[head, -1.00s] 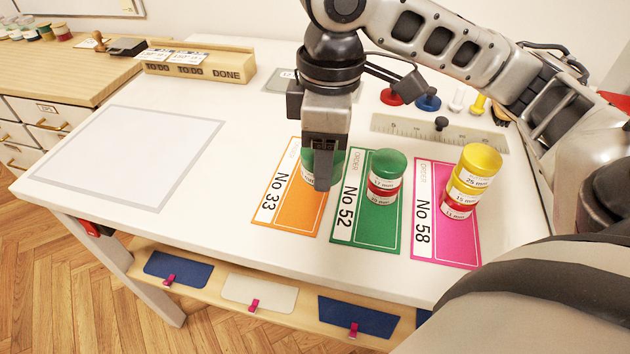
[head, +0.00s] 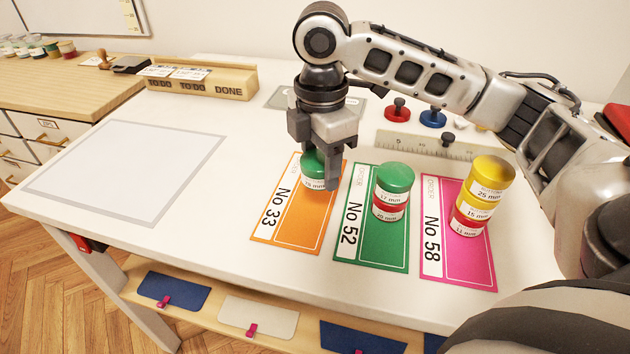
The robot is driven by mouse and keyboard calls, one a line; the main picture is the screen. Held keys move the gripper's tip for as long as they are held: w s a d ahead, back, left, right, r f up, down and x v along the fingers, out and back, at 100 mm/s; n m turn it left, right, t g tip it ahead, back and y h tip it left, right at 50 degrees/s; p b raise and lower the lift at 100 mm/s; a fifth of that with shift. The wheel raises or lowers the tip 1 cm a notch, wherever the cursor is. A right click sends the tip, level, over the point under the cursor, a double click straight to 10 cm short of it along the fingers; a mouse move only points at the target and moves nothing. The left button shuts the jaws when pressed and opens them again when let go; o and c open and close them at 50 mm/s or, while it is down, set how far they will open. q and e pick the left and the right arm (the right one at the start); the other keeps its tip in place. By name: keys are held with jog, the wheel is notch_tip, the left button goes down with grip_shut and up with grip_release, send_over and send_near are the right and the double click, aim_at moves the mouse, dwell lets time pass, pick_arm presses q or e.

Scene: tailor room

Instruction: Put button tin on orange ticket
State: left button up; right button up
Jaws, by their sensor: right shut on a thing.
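The orange ticket (head: 287,231), marked No 33, lies flat on the white table. A green-lidded button tin (head: 314,183) with a white label is at the upper part of this ticket. My right gripper (head: 322,172) comes down from above and is shut on this tin, hiding part of it. I cannot tell whether the tin touches the ticket. My left gripper is not in view.
The green ticket (head: 370,246) bears a green-lidded tin on a red one (head: 390,208). The pink ticket (head: 457,268) bears a stack of yellow and red tins (head: 478,198). A ruler (head: 400,143) lies behind. A pale mat (head: 125,170) on the left is empty.

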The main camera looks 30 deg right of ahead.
aim_at(315, 196)
jog(key=shift+w+f, duration=0.65)
jog(key=shift+f, duration=0.2)
jog(key=shift+w+d+f, duration=0.1)
jog(key=shift+w+f, duration=0.1)
jog(key=shift+f, duration=1.5)
jog(key=o, duration=1)
jog(key=shift+f, duration=0.15)
notch_tip(315, 196, up, 12)
jog(key=shift+r+p, duration=0.2)
jog(key=shift+p, duration=0.5)
